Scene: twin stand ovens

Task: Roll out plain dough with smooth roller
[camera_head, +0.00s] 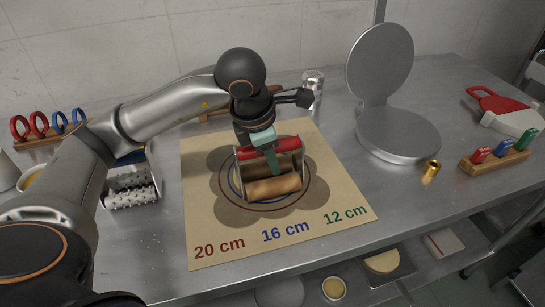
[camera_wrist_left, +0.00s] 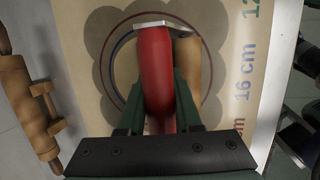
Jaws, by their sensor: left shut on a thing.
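The roller has a red handle (camera_head: 287,146), metal side brackets and a smooth tan wooden cylinder (camera_head: 273,188). My left gripper (camera_head: 274,158) is shut on the red handle; in the left wrist view its fingers (camera_wrist_left: 160,100) lie on both sides of the handle. The cylinder also shows beside the handle in that view (camera_wrist_left: 188,75). The roller is over the middle of the tan mat (camera_head: 222,245), within its printed rings. A darker scalloped patch (camera_head: 226,202) surrounds the rings. My right gripper is not in view.
A silver press (camera_head: 400,138) stands open at the right, near a small brass piece (camera_head: 431,171). A spiked roller (camera_head: 131,188) lies left of the mat. A shaker (camera_head: 313,84) stands behind. A wooden rolling pin (camera_wrist_left: 30,105) lies beside the mat. The front counter strip is mostly clear.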

